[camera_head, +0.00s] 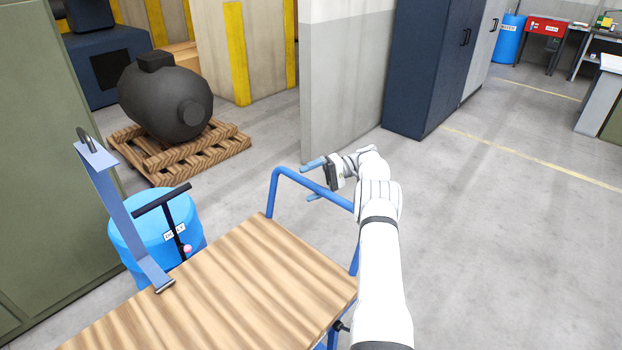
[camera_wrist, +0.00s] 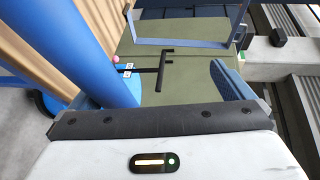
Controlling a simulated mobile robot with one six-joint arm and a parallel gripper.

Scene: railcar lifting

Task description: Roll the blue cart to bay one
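The blue cart has a wooden deck (camera_head: 235,285) and a blue tubular push handle (camera_head: 290,172) at its far end. My gripper (camera_head: 314,179) is open at the handle's top bar, with its two blue fingers apart. In the head view the bar passes between the fingers; I cannot tell whether they touch it. In the wrist view the handle (camera_wrist: 92,55) runs large and close on the left. One finger (camera_wrist: 232,80) shows on the right; the other is not clearly visible. No marking for bay one can be made out.
A black tank (camera_head: 165,100) sits on a pallet (camera_head: 215,145) beyond. A wall panel (camera_head: 335,90) and dark cabinet (camera_head: 425,60) stand ahead. The floor at right is clear.

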